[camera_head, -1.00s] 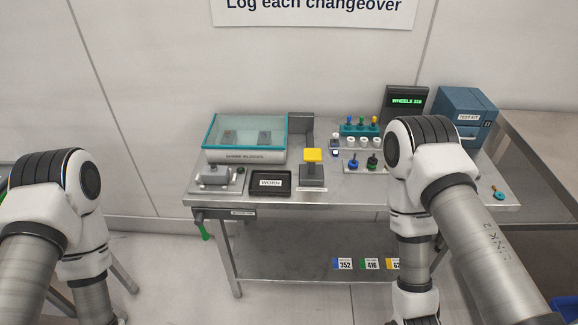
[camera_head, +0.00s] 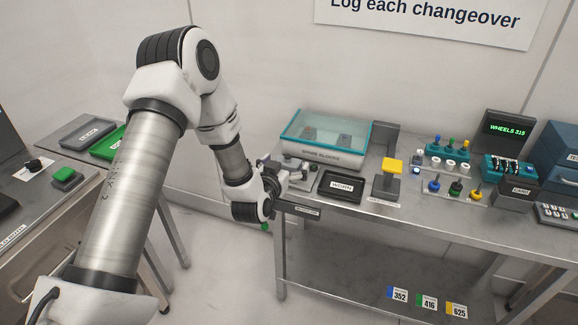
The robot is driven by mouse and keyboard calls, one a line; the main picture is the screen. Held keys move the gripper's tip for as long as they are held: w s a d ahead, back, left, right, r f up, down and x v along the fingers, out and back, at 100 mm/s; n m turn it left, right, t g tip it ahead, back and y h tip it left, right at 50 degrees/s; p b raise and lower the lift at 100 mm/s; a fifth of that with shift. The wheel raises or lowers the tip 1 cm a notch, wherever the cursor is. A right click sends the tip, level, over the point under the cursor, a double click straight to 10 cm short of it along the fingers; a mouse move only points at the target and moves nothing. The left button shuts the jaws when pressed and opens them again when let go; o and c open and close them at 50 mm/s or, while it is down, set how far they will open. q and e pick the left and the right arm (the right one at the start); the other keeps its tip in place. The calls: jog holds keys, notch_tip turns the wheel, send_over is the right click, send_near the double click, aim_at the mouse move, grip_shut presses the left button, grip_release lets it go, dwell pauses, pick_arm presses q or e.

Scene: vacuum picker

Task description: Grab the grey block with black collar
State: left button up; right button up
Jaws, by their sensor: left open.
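My left arm reaches in from the left, and its gripper (camera_head: 279,174) is open at the left end of the steel table. It is at the near side of a low grey fixture (camera_head: 294,165), partly covering it. Whether the fingers touch anything there is too small to tell. Two dark grey blocks lie in the clear-lidded spare blocks box (camera_head: 322,154) behind: a left one (camera_head: 310,133) and a right one (camera_head: 344,139). I cannot make out a black collar on any block. My right gripper is out of view.
A black tray (camera_head: 326,195) labelled WORN and a yellow-topped grey press (camera_head: 391,167) stand right of my gripper. Coloured knobs and a teal rack (camera_head: 447,151) are further right. A side table (camera_head: 48,205) with a green button is at left.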

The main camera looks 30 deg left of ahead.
pick_arm(q)
jog(key=shift+x, duration=0.9)
jog(key=c, duration=1.2)
jog(key=shift+c, duration=0.2)
